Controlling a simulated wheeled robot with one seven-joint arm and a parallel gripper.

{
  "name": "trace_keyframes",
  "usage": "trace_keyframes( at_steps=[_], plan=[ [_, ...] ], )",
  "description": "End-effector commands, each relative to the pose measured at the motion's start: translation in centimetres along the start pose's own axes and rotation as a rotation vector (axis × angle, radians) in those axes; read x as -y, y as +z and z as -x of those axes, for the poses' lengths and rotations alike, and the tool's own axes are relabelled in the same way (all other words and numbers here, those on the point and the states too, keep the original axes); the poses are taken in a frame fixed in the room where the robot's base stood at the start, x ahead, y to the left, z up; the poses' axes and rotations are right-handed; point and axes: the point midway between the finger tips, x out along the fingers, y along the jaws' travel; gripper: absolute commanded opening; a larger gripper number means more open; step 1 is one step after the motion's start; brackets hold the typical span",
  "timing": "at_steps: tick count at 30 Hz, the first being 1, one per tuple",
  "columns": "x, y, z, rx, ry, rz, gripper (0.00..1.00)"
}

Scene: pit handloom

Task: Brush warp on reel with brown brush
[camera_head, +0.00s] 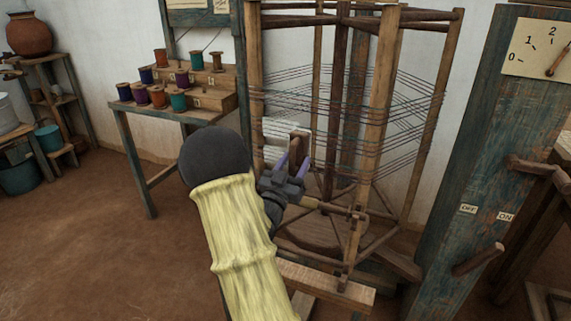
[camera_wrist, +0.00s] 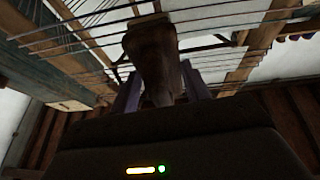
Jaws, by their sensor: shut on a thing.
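The warp reel (camera_head: 375,110) is a tall wooden frame with dark warp threads (camera_head: 410,118) strung around its posts. The threads also cross the top of the wrist view (camera_wrist: 230,22). My gripper (camera_head: 293,165) is at the reel's left front side, shut on the brown brush (camera_head: 299,143). In the wrist view the brush (camera_wrist: 155,60) stands up between the fingers, its upper end at the threads. I cannot tell whether its bristles touch them.
A stepped wooden stand with several thread spools (camera_head: 178,85) is left of the reel. A blue-grey post (camera_head: 470,150) with a dial board (camera_head: 540,48), OFF and ON labels and wooden pegs stands at right. Open floor (camera_head: 80,230) lies at left.

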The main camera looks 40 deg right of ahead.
Motion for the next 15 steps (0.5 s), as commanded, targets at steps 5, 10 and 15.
trace_keyframes(
  at_steps=[5,10,15],
  plan=[
    [-1.6,0.1,-0.1,-0.001,0.001,0.002,0.21],
    [-3.2,0.1,-0.2,-0.001,0.002,0.002,0.21],
    [-4.7,0.2,-0.3,-0.002,0.001,0.001,0.21]
  ],
)
